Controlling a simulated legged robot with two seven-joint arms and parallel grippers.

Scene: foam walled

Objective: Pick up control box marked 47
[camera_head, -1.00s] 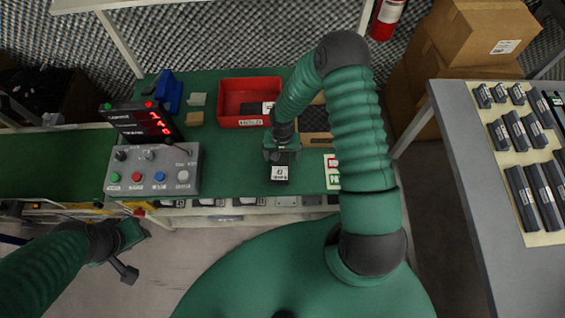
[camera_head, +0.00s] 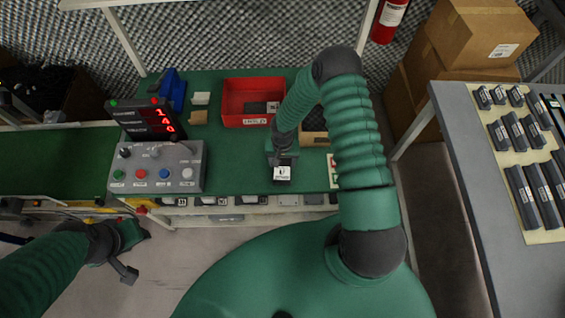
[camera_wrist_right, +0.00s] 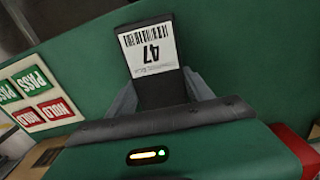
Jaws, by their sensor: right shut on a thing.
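The control box marked 47 (camera_wrist_right: 152,62) is a black box with a white barcode label, seen in the right wrist view between the fingers. In the head view the box (camera_head: 282,174) shows its label over the front part of the green bench (camera_head: 230,180). My right gripper (camera_head: 283,160) is shut on it; the gripper also shows in the right wrist view (camera_wrist_right: 160,95). I cannot tell whether the box touches the bench. My left gripper (camera_head: 134,255) is at the lower left, below the bench edge and away from the box, with its fingers apart and empty.
A red bin (camera_head: 240,120) holding a dark box stands at the bench's back. A grey button panel (camera_head: 158,172) and red display (camera_head: 148,120) stand at left. PASS and HOLD cards (camera_wrist_right: 38,93) lie beside the box. A grey table (camera_head: 462,150) with black boxes is at right.

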